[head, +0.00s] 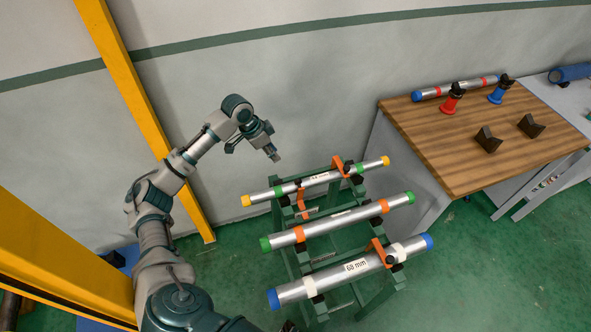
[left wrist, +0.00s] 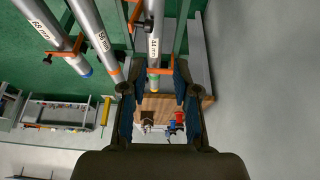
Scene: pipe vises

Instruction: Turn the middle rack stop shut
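A green rack (head: 372,300) holds three silver pipes. The back pipe (head: 318,181) has yellow caps, the middle pipe (head: 340,219) green caps, and the front pipe (head: 330,277), marked 68 mm, blue caps. An orange stop (head: 301,200) hangs between the back and middle pipes and seems swung aside; it also shows in the left wrist view (left wrist: 134,15). Other orange stops cross the back pipe (head: 340,165) and the front pipe (head: 378,250). My left gripper (head: 274,154) is in the air behind the rack, its fingers apart and empty in the left wrist view (left wrist: 155,95). My right gripper is not recognisable.
A wooden-topped table (head: 450,160) stands right of the rack, with a pipe (head: 468,86), red (head: 450,103) and blue (head: 497,94) tools and dark V-blocks (head: 488,141). A yellow post (head: 140,105) rises behind my left arm.

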